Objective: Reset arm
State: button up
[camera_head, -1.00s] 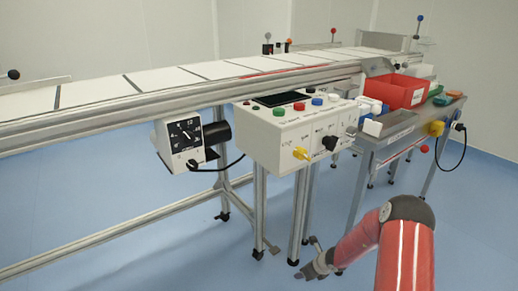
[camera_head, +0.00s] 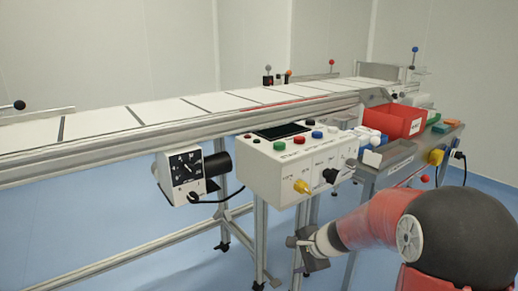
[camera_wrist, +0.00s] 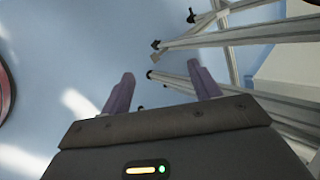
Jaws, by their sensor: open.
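My gripper (camera_head: 308,255) shows at the end of my red arm in the lower right of the head view, low in front of the control box (camera_head: 295,165) and beside the frame legs. In the wrist view my gripper (camera_wrist: 162,90) has its two dark purple fingers spread apart with nothing between them. The blue floor (camera_wrist: 110,35) shows beyond the fingertips.
A long conveyor (camera_head: 180,108) on metal legs crosses the view. A side table (camera_head: 430,142) at the right carries a red bin (camera_head: 395,122) and small coloured items. Metal frame legs (camera_wrist: 220,35) fill the right of the wrist view. Open floor lies at lower left.

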jog(key=s+a+r+n, duration=0.1)
jog(key=s+r+n, duration=0.3)
jog(key=s+r, duration=0.3)
jog(key=s+d+r+n+h, duration=0.1)
jog(key=s+d+r+n, duration=0.1)
jog(key=s, duration=0.5)
jog(key=s+d+r+n+h+p, duration=0.1)
jog(key=s+d+r+n+h, duration=0.1)
jog(key=s, duration=0.5)
jog(key=s+d+r+n+h, duration=0.2)
jog(key=s+r+n, duration=0.1)
jog(key=s+n, duration=0.2)
jog(key=shift+s+r+n, duration=0.3)
jog(key=shift+s, duration=0.85)
